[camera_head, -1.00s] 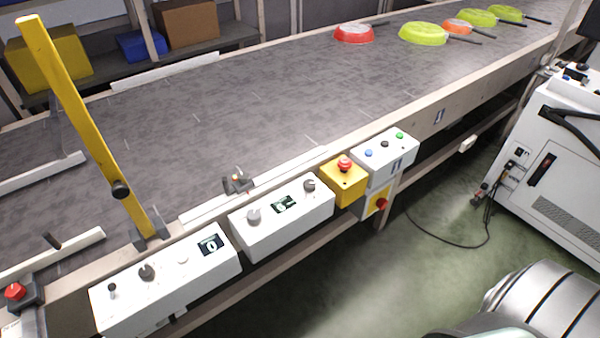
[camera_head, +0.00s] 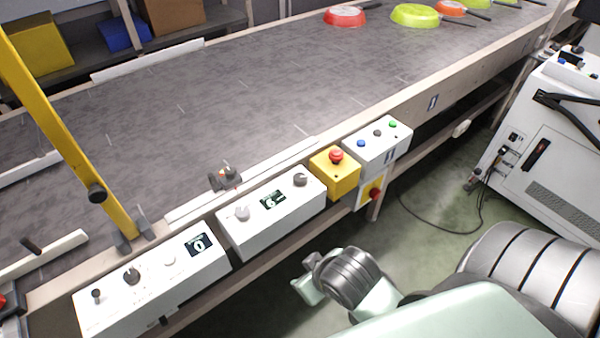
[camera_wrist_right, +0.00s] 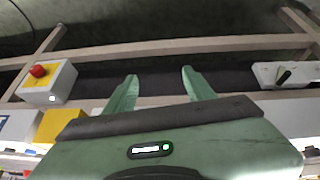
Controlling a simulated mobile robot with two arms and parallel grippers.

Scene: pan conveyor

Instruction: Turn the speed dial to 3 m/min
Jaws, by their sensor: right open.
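Two white control boxes are mounted along the conveyor's near side. The middle box (camera_head: 270,225) has a light grey knob (camera_head: 242,213), a small display (camera_head: 272,200) and a dark knob (camera_head: 300,179). The left box (camera_head: 150,290) has a dark knob (camera_head: 131,276), a small black switch, a white button and a display (camera_head: 199,245) that seems to show 0. I cannot read the dial marks. My right gripper (camera_wrist_right: 158,78) is open and empty in the right wrist view, with no knob between its fingers. My left gripper is out of view.
A yellow box with a red button (camera_head: 336,157) and a white button box (camera_head: 378,145) stand to the right. A yellow post (camera_head: 70,140) rises at the left. Pans (camera_head: 414,15) lie on the far belt (camera_head: 200,110). Open floor lies in front of the conveyor.

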